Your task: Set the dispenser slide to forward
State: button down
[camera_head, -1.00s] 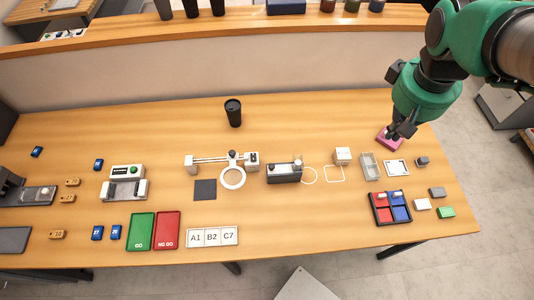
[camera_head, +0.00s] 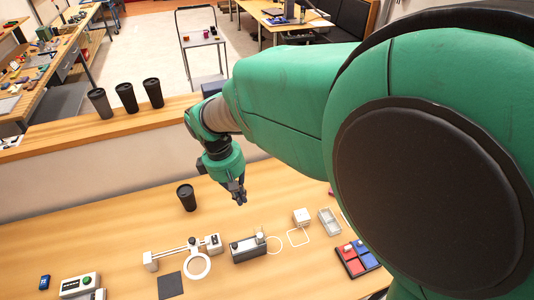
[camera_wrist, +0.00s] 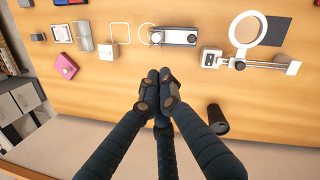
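A grey and black block-shaped device (camera_head: 248,249) with a small light knob (camera_head: 259,232) on top stands on the wooden table; I take it to be the dispenser. I cannot tell its slide's setting. The device also shows at the top middle of the wrist view (camera_wrist: 178,36). My gripper (camera_head: 240,193) hangs above the table, behind the device and clear of it. In the wrist view my gripper's fingertips (camera_wrist: 158,88) are together with nothing seen between them.
A black cup (camera_head: 187,197) stands left of my gripper. A white ring fixture on a rail (camera_head: 185,251) is left of the device. A white cube (camera_head: 301,217), a grey tray (camera_head: 329,221) and a red-and-blue tray (camera_head: 343,253) are to the right. A pink box (camera_wrist: 68,68) shows in the wrist view.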

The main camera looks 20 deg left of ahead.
jog(key=s+a+f+n+h+p, duration=0.1)
jog(key=s+a+f+n, duration=0.3)
jog(key=s+a+f, duration=0.5)
jog(key=shift+s+a+f, duration=0.2)
jog(key=shift+a+f, duration=0.05)
jog(key=shift+a, duration=0.9)
jog(key=w+d+f, duration=0.2)
jog(key=d+f, duration=0.4)
jog(key=f, duration=0.4)
jog(key=shift+d+b, duration=0.35)
jog(key=shift+w, duration=0.1)
